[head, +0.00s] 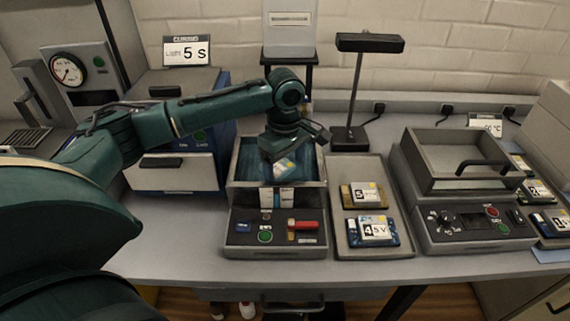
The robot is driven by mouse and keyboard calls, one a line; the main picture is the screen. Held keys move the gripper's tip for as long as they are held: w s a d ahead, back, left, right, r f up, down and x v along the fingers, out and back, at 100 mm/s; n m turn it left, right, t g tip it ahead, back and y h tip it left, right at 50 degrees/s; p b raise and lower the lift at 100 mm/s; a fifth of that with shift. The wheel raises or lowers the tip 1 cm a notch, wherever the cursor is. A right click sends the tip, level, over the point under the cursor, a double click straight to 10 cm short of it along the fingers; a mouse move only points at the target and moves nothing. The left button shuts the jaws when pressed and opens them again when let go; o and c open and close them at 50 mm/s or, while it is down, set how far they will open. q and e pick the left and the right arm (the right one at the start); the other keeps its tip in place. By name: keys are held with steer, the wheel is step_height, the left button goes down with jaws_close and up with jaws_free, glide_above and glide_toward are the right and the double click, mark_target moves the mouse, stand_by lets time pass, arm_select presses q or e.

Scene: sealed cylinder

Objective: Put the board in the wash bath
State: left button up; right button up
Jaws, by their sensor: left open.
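The wash bath (234,168) is an open grey tank with bluish insides, at the middle of the bench. A small board (286,169) with a white and yellow label shows inside the bath, tilted in the picture. My left gripper (282,157) is open and points down over the bath, right above that board. The gripper covers part of the board, so I cannot tell whether they touch. My right gripper is not in view.
A grey tray (370,251) right of the bath holds two labelled boards (362,196) (372,231). A lidded grey unit (465,185) with a handle stands further right, with more boards beside it. A lamp (351,130) stands behind the tray. A blue and white box (175,172) stands left.

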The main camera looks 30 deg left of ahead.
mark_target(285, 170)
arm_select(q)
steer(key=shift+r, duration=0.1)
step_height(285, 170, up, 12)
steer(key=shift+b, duration=0.45)
stand_by(0.4)
